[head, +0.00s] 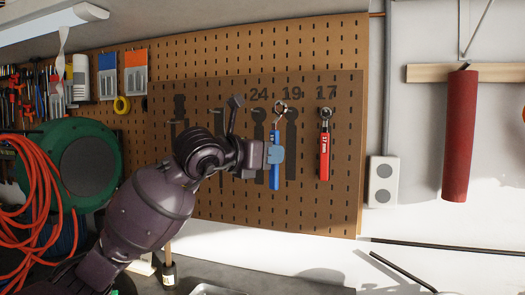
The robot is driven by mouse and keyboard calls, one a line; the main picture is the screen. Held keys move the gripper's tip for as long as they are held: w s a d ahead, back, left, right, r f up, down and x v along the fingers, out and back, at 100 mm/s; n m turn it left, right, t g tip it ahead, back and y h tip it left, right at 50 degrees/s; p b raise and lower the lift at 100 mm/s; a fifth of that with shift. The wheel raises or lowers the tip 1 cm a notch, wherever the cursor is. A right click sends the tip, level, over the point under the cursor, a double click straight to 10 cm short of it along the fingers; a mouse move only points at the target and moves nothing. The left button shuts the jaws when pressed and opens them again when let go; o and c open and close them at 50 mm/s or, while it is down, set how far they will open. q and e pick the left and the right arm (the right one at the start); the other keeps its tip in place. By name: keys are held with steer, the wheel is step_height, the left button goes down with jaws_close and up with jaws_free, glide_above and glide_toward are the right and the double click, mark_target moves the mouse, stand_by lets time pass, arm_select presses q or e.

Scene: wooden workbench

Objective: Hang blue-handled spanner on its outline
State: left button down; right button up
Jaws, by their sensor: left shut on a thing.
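My left gripper (275,154) is shut on the blue handle of the blue-handled spanner (276,180). The spanner is nearly upright, its metal ring end at the top, in front of the brown tool board (345,205). In the picture it lies between the dark outline under "24" (259,128) and the dark outline under "19" (292,140), with its ring close to the top of the latter. I cannot tell whether the ring touches a peg or the board. My right gripper is not in view.
A red-handled spanner (324,155) hangs under "17", just right of the blue one. More dark outlines and pegs lie left, partly behind my arm. A green hose reel (85,165) with orange hose (35,190) is at the left. A red cylinder (460,135) hangs at the right.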

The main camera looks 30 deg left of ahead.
arm_select(q)
steer(key=shift+w+a+r, duration=0.15)
steer(key=shift+w, duration=0.45)
steer(key=w, duration=0.3)
steer(key=w+a, duration=0.1)
steer(key=w, duration=0.2)
steer(key=w+a+f, duration=0.1)
steer(key=w, duration=0.2)
steer(key=shift+a, duration=0.2)
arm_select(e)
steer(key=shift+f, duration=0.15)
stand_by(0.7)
arm_select(q)
steer(key=shift+w, duration=0.1)
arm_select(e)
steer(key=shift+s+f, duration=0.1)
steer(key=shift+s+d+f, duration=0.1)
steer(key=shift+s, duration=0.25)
